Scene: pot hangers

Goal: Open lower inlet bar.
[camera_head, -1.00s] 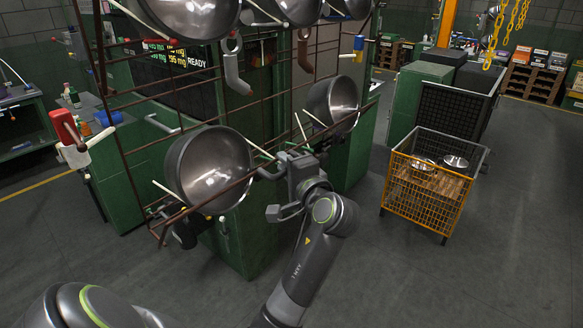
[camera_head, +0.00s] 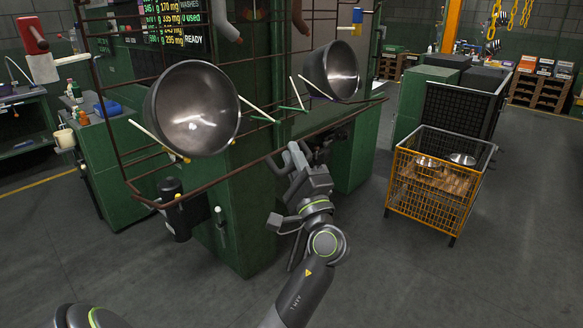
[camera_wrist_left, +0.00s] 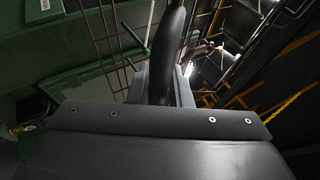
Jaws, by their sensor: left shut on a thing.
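The lower inlet bar (camera_head: 239,175) is a long, thin brown bar running slantwise below the two lower hanging bowls. My left gripper (camera_head: 288,160) is at the bar's middle, shut on it, with the arm reaching up from below. My right gripper is not in view.
Thin brown rack rods and pale pegs (camera_head: 155,138) surround the bowls. A green cabinet (camera_head: 245,225) stands just behind the bar. An orange mesh crate (camera_head: 430,205) stands at the right. The grey floor between crate and arm is clear.

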